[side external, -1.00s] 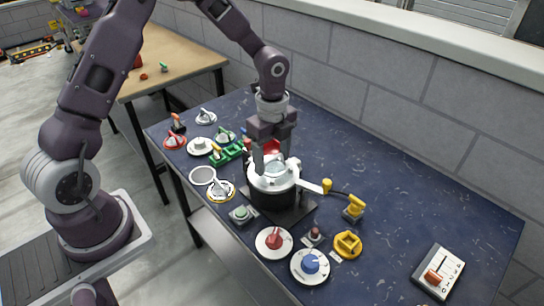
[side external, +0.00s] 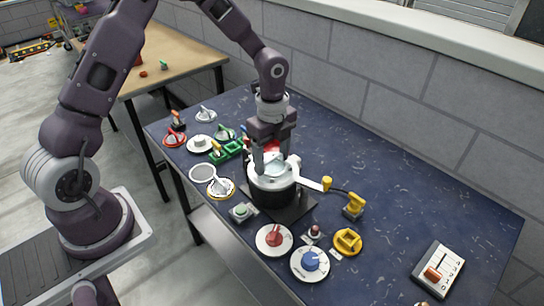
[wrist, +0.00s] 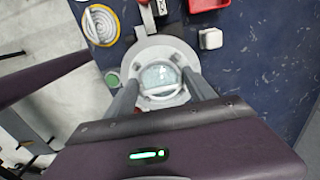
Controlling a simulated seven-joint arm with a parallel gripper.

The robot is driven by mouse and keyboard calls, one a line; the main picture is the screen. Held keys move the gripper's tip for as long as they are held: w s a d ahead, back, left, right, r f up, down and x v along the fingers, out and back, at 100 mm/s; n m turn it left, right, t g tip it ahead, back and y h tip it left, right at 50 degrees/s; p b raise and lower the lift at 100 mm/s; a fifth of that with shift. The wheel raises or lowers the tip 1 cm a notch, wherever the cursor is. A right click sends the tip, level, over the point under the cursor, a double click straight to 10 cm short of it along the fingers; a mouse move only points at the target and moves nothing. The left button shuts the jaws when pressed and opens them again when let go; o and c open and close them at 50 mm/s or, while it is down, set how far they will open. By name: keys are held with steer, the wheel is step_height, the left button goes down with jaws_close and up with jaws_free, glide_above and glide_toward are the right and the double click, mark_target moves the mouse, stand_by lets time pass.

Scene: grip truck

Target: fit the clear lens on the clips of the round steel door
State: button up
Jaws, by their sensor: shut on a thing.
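The round steel door (side external: 274,183) sits on top of a black drum (side external: 272,200) in the side external view. Its pale ring also shows in the wrist view (wrist: 145,54). My gripper (side external: 273,162) points down over the door, with its fingers at either side of the clear lens (wrist: 158,77). My gripper is shut on the lens, which lies over the middle of the door in the wrist view. The fingers partly hide the door in the side view. I cannot make out the clips or tell whether the lens touches them.
A grey ring (side external: 203,174), a green button (side external: 241,211), red (side external: 273,240) and blue (side external: 311,262) dials and a yellow part (side external: 347,242) stand close around.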

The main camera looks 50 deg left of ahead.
steer(key=shift+f, duration=0.2)
stand_by(0.3)
steer(key=o, duration=1.7)
steer(key=shift+r, duration=3.75)
steer(key=shift+r, duration=0.1)
steer(key=s+r+n+t+y, duration=0.1)
steer(key=s+r+n+t, duration=0.2)
steer(key=s+r+n, duration=0.8)
steer(key=s+r+n+t, duration=0.1)
steer(key=s+n, duration=0.1)
steer(key=s, duration=0.2)
steer(key=s+d+r+n, duration=0.1)
steer(key=s+r+n, duration=0.1)
steer(key=s, duration=0.3)
steer(key=s+d+r+n+t+h, duration=0.1)
steer(key=s+n, duration=0.2)
steer(key=s, duration=0.1)
steer(key=shift+s+d+r+t, duration=0.1)
steer(key=shift+s+r+t, duration=0.15)
steer(key=shift+r+t, duration=0.05)
